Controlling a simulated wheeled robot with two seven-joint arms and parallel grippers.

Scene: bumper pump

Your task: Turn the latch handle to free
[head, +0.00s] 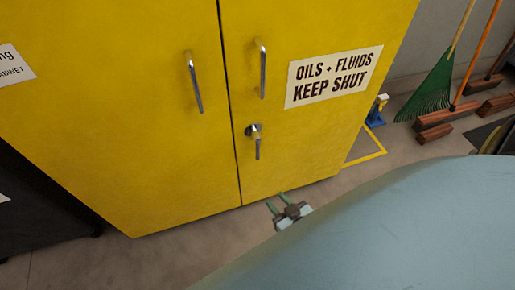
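The latch handle (257,143) is a small metal lever on the right door of a yellow cabinet (150,130). It sits close to the seam between the doors, with its lever hanging down. Both doors look shut. My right gripper (277,204) is below the latch handle, near the cabinet's bottom edge in the picture, and apart from the lever. Its two green-tipped fingers are spread with nothing between them. My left gripper is not in view.
Two bar handles, left (194,82) and right (262,69), stand out from the doors above the latch. Bare floor (185,250) lies in front.

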